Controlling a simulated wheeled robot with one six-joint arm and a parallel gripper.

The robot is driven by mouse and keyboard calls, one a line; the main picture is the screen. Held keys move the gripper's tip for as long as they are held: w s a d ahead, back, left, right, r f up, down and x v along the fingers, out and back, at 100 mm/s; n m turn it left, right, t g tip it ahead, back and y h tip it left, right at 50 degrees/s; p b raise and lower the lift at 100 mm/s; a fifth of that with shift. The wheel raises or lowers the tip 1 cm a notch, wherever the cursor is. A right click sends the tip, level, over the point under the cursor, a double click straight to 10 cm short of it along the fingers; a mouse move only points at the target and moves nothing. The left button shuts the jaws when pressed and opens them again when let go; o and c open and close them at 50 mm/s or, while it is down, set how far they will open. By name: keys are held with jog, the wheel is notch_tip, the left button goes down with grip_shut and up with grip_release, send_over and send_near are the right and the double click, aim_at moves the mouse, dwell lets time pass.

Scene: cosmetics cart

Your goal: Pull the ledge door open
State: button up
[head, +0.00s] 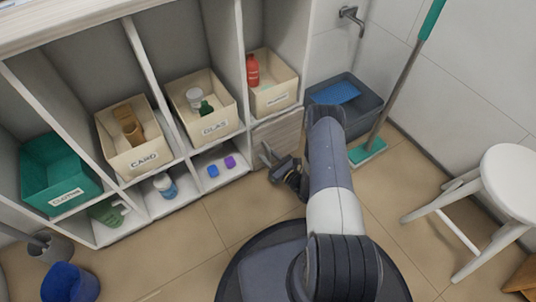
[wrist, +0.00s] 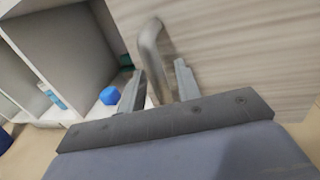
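The ledge door (head: 283,131) is a pale wood-grain panel low in the right end of the shelf unit. It looks shut in the head view and fills much of the wrist view (wrist: 235,45). Its grey bar handle (wrist: 151,45) is upright and bent at the top. My gripper (head: 272,163) is low in front of the door, at the handle. In the wrist view my gripper (wrist: 161,78) is open, with the handle's lower part between its two fingers. A gap shows between handle and right finger; contact on the left is unclear.
Left of the door is an open cubby (head: 219,171) with blue and purple items. Bins stand above, one holding a red bottle (head: 253,69). A dark grey tub (head: 362,104) and a green mop (head: 368,152) stand to the right, with a white stool (head: 510,180) beyond. Floor in front is clear.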

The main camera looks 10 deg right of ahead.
jog(key=shift+c, duration=0.3)
grip_shut()
